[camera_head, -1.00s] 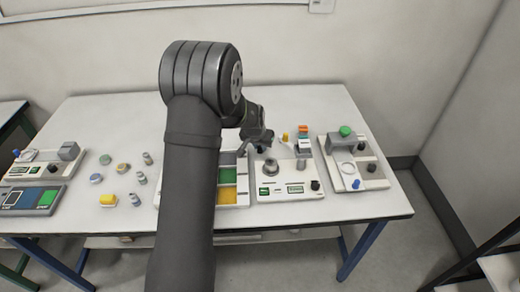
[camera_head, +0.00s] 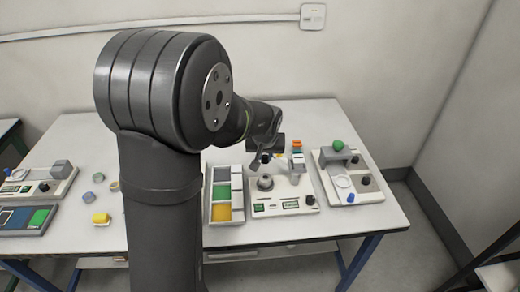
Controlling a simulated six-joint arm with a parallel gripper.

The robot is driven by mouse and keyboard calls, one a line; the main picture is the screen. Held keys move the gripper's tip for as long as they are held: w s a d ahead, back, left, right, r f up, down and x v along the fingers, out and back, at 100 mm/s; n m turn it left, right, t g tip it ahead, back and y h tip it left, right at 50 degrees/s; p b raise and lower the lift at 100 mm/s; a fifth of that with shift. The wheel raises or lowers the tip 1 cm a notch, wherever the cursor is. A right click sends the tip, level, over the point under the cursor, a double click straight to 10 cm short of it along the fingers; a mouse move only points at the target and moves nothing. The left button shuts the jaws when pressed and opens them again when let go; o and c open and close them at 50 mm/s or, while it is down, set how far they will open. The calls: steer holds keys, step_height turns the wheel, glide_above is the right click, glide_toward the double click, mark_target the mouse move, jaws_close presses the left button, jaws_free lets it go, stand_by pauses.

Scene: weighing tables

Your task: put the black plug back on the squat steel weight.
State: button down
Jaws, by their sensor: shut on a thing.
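My gripper (camera_head: 263,160) is small and dark in the head view, shut above the back part of a white instrument base. The thing in its jaws is too small and dark to make out clearly; it appears to be the black plug. A squat steel weight (camera_head: 264,183) seems to be the short grey cylinder on the left of that base. The gripper is above and behind it in the picture, apart from it. The top of the weight is too small to read.
My arm hides the table's middle left.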

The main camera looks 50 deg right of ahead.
steer(key=shift+s+a, duration=0.2)
steer(key=shift+s, duration=0.15)
steer(key=shift+f, duration=3.15)
steer(key=shift+f, duration=0.15)
steer(key=c, duration=0.8)
jaws_free()
steer(key=shift+o, duration=0.2)
steer(key=shift+r, duration=3.55)
